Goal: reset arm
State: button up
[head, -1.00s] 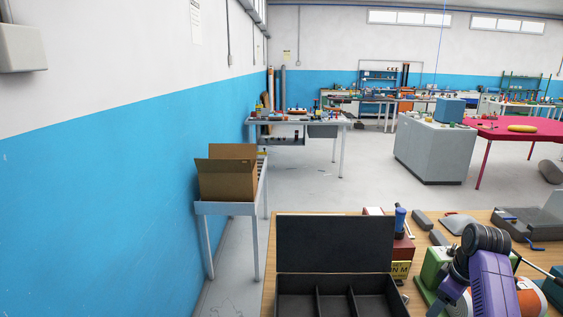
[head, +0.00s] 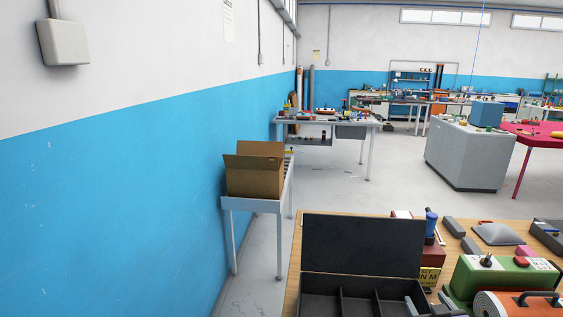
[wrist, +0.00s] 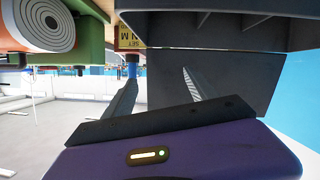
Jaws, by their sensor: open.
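My gripper (wrist: 160,78) shows in the wrist view with two grey fingers spread apart and nothing between them. The wrist picture is upside down. An open black case (wrist: 205,80) with its lid up lies just beyond the fingers. In the head view, the same black case (head: 362,246) stands at the front of a wooden bench, its compartments looking empty where visible. A small grey part at the bottom edge, by the case's right side, may be my fingertips. Most of my arm is out of the head view.
A green device (head: 500,277), an orange reel (head: 515,306) and a blue-topped red item (head: 432,240) crowd the wooden bench (head: 475,250) right of the case. A cardboard box (head: 255,175) stands on a narrow side table by the blue wall. Open floor lies beyond the bench.

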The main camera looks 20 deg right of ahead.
jog(key=s+a+r+t+y+b, duration=0.1)
jog(key=s+a+t, duration=0.1)
jog(key=s+a, duration=0.45)
jog(key=s+a+r+t+y, duration=0.15)
jog(key=s+a, duration=0.25)
jog(key=a, duration=0.6)
jog(key=s+a+t+b, duration=0.1)
jog(key=s+a+t, duration=0.1)
jog(key=s+a, duration=0.5)
jog(key=s+a+f+n+g+y, duration=0.1)
jog(key=s+a+n+y, duration=0.3)
jog(key=s+a, duration=0.7)
jog(key=shift+s+a+g+y+b, duration=0.35)
jog(key=shift+s+g+y+b, duration=0.15)
jog(key=shift+s+y, duration=0.35)
